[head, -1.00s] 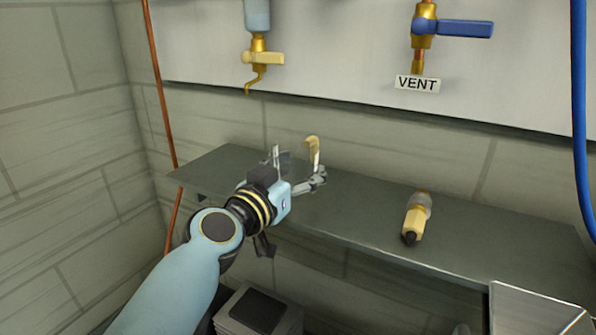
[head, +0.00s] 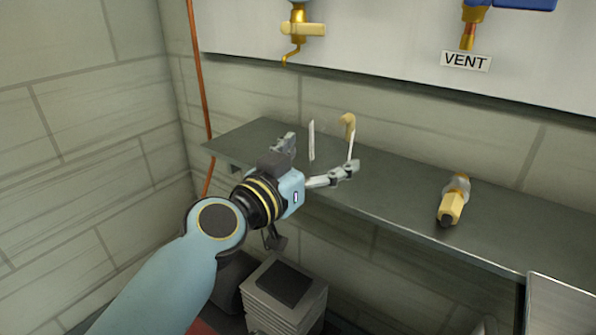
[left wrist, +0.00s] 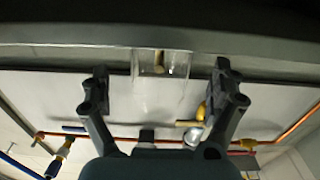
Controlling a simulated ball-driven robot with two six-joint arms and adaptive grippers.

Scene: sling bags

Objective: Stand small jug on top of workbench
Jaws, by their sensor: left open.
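The small jug looks clear, with pale edges and a tan handle (head: 348,124). It appears to stand upright on the dark grey workbench (head: 400,208), near its left part; its base is partly hidden by my left gripper. My left gripper (head: 316,160) is open, its fingers spread at the near side of the jug. In the left wrist view the clear jug (left wrist: 160,66) shows between and beyond the two spread fingers (left wrist: 164,84), apart from both, against the workbench edge (left wrist: 60,33). My right gripper is not in view.
A yellow-and-grey bottle-like item (head: 454,203) lies on the workbench to the right. Brass taps (head: 297,30) and a VENT label (head: 466,62) are on the wall panel above. A grey stack (head: 285,295) stands below. The bench between jug and bottle is clear.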

